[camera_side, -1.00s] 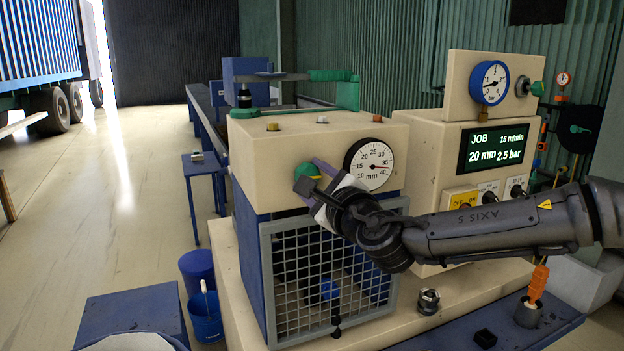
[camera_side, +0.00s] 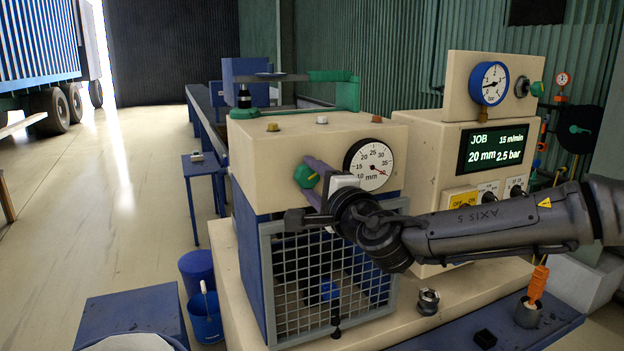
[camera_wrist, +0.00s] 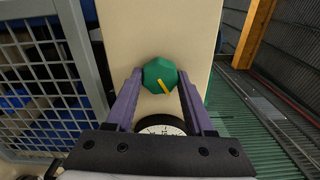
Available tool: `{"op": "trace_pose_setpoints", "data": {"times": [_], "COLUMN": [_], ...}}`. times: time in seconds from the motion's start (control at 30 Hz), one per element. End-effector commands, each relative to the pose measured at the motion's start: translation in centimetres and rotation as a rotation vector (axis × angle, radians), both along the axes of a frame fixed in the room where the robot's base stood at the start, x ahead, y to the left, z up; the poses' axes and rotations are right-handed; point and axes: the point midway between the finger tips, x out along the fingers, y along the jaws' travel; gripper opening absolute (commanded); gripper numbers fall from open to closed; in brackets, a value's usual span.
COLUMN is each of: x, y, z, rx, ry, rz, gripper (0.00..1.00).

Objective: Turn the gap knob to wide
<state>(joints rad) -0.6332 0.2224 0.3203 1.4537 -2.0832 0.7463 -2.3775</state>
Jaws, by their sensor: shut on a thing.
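The green faceted knob (camera_side: 304,176) is on the cream front of the machine, left of the round mm dial (camera_side: 368,164). My gripper (camera_side: 310,172) has its purple fingers on either side of the knob and is shut on it. In the wrist view the knob (camera_wrist: 159,70) sits between the fingertips of my gripper (camera_wrist: 160,78), with a yellow pointer mark on its face. The dial's red-tipped needle points low right, near 40. The dial (camera_wrist: 160,125) is mostly hidden behind my gripper in the wrist view.
A wire mesh guard (camera_side: 325,280) is below the knob. A display (camera_side: 493,147) to the right reads JOB, 15 m/min, 20 mm, 2.5 bar. Blue buckets (camera_side: 205,315) stand on the floor at left. A metal fitting (camera_side: 428,301) and an orange-handled tool (camera_side: 535,285) are at lower right.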

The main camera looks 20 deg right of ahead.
Motion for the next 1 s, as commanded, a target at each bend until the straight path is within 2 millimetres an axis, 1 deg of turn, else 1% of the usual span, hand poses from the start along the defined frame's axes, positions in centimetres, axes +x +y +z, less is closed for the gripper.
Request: {"op": "trace_pose_setpoints", "data": {"times": [0.4,0.43,0.57,0.6,0.87,1.0], "x": [-0.03,-0.03,-0.03,-0.02,-0.05,-0.91], "y": [0.02,0.02,0.03,0.02,0.01,0.06], "z": [-0.13,-0.13,-0.10,-0.09,-0.02,0.07], "rx": [-0.007,-0.007,-0.007,-0.007,-0.006,-0.005], "ry": [0.002,0.002,0.002,0.002,0.000,0.000], "rz": [0.000,0.000,0.000,0.000,0.000,0.001], "gripper": [0.00,0.57,0.80,0.83,0.83,0.83]}}
